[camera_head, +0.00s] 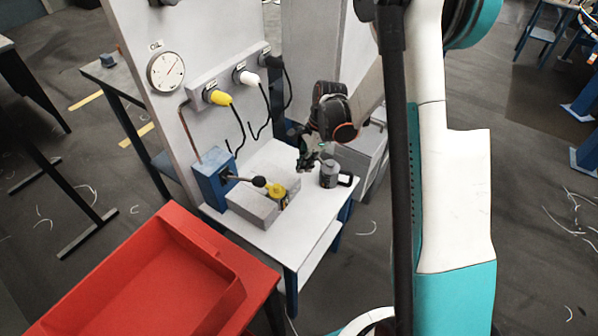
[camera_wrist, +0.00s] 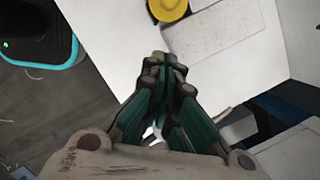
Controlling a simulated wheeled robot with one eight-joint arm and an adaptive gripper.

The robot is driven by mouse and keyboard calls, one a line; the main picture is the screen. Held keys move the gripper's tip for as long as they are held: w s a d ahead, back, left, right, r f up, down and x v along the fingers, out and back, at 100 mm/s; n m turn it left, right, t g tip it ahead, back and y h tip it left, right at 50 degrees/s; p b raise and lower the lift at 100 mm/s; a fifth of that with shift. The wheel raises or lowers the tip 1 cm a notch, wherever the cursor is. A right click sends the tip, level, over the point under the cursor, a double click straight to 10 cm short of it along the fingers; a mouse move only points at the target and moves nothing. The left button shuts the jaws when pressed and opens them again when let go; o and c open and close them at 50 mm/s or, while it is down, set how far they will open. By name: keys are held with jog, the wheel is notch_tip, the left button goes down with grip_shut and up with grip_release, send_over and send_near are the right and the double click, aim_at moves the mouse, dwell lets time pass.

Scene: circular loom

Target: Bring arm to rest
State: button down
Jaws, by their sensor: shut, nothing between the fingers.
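My gripper (camera_head: 307,160) hangs above the back right part of the white table (camera_head: 315,214) in the head view, close to the grey canister with a dark handle. In the wrist view the fingers of my gripper (camera_wrist: 165,62) are together, with nothing between them. The white table top (camera_wrist: 115,35) lies beneath them in that view. My arm comes in from the right in the head view, and its upper links hide part of the scene.
The grey canister (camera_head: 329,174) stands upright on the table. A blue box (camera_head: 212,181) with a lever and a grey block (camera_head: 252,207) with a yellow part (camera_head: 275,190) are left of it. A panel with a gauge (camera_head: 166,72) rises behind. A red tray (camera_head: 160,285) is in front.

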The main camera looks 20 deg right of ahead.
jog(key=s+a+r+n+t+h, duration=0.1)
jog(key=s+r+n, duration=0.2)
jog(key=r, duration=0.4)
jog(key=s+a+r+n+t+p, duration=0.1)
jog(key=s+r+n, duration=0.2)
jog(key=r, duration=0.4)
jog(key=s+a+r+n+t+h, duration=0.1)
jog(key=s+r+n, duration=0.15)
jog(key=r, duration=0.45)
jog(key=s+a+r+n+t, duration=0.1)
jog(key=s+r+n+t, duration=0.1)
jog(key=s+n, duration=0.3)
jog(key=s+r+n+t, duration=0.2)
jog(key=s+n, duration=0.3)
jog(key=s, duration=0.4)
jog(key=shift+s+a+r+h, duration=0.35)
jog(key=shift+r+h, duration=0.05)
jog(key=shift+r, duration=0.4)
